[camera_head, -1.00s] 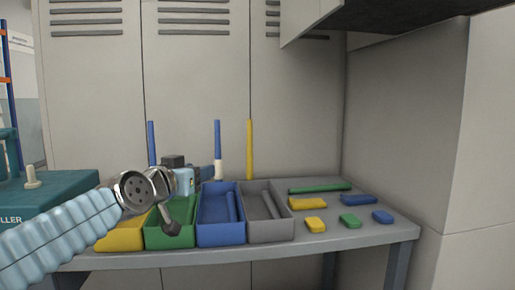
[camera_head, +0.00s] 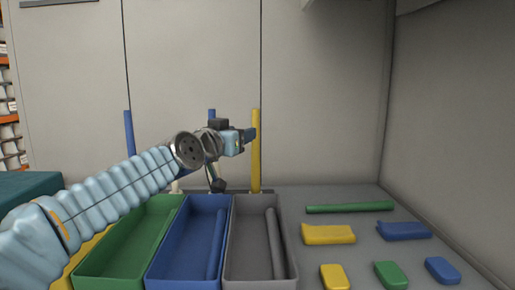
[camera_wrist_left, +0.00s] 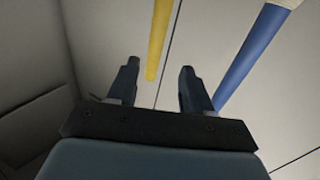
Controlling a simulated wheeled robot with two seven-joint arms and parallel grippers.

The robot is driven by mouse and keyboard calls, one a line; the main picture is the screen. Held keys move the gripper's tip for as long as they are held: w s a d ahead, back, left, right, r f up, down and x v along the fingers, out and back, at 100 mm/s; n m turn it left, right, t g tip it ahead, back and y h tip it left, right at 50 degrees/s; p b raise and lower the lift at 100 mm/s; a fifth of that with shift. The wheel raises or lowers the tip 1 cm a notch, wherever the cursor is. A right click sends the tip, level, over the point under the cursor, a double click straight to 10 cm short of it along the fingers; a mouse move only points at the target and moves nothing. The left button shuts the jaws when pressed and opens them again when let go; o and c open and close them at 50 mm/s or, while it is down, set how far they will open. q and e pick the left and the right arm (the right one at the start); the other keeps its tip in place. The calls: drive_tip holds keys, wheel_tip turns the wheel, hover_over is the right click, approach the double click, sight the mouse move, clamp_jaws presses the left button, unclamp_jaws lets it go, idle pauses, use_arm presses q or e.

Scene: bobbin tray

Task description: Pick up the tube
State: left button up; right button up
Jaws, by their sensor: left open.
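An upright yellow tube (camera_head: 256,160) stands at the back of the table. My left gripper (camera_head: 252,134) is level with its upper part, and its fingertips overlap the tube in the head view. In the left wrist view the gripper (camera_wrist_left: 158,68) is open and empty, and the yellow tube (camera_wrist_left: 158,35) lines up with the gap between its fingers. I cannot tell whether they touch. A blue tube (camera_wrist_left: 250,50) with a white end is right of the fingers there. In the head view one blue tube (camera_head: 129,135) stands at the left; another is mostly hidden behind my gripper.
Green (camera_head: 98,270), blue (camera_head: 158,275) and grey (camera_head: 233,270) bins stand in front. A blue tube lies in the blue bin and a grey one in the grey bin. A green tube (camera_head: 350,207) and several small blocks lie at the right. A wall closes the right side.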

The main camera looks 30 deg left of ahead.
use_arm(q)
drive_tip(key=w, duration=0.2)
drive_tip(key=p, duration=0.3)
hover_over(256, 152)
drive_tip(key=w, duration=0.1)
drive_tip(key=shift+a, duration=0.4)
clamp_jaws()
